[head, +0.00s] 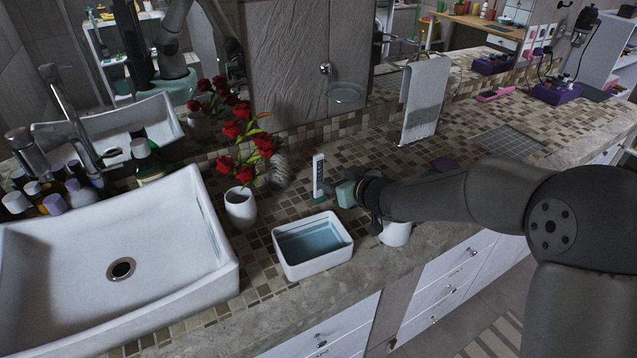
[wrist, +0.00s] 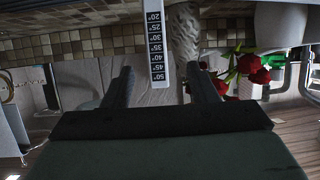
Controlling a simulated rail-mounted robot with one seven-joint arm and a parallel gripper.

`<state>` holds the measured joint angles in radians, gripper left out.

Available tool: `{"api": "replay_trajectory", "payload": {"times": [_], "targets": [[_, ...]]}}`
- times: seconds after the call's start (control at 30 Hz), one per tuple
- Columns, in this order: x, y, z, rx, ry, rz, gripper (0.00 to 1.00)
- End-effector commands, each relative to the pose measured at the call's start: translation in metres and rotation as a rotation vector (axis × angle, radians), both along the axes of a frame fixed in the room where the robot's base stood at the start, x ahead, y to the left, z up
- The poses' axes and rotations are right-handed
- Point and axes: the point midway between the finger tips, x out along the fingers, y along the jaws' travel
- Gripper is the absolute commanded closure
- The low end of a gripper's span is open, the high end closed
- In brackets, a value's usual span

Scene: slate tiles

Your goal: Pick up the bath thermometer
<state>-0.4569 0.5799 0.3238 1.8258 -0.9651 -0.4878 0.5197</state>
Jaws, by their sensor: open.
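The bath thermometer (head: 318,174) is a slim white upright strip with a dark scale, standing on a small teal base on the tiled counter, behind the water basin. In the wrist view the thermometer (wrist: 156,50) appears upside down, its numbered black scale facing the camera. My gripper (head: 335,191) is just right of the thermometer, pointing toward it. In the wrist view my gripper (wrist: 161,76) is open, with a finger to each side of the strip in the picture and a gap on both sides. Nothing is held.
A white basin of water (head: 290,272) stands in front of the thermometer. A white vase (head: 240,207) with red roses (head: 232,130) is to its left. A white cup (head: 396,234) sits under my wrist. A sink (head: 190,235) fills the left; a towel stand (head: 424,95) is behind right.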

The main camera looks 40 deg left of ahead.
Motion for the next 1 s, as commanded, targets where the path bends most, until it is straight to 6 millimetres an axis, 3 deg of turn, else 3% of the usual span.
{"api": "replay_trajectory", "payload": {"times": [0.1, 0.37, 0.7, 1.0], "targets": [[0.006, 0.02, -0.008, 0.001, 0.002, 0.001, 0.47], [0.013, 0.037, -0.016, -0.001, 0.0, -0.001, 0.47], [0.028, 0.075, -0.034, -0.001, 0.0, -0.002, 0.47], [0.03, 0.078, -0.037, 0.0, -0.001, -0.002, 0.47]]}}
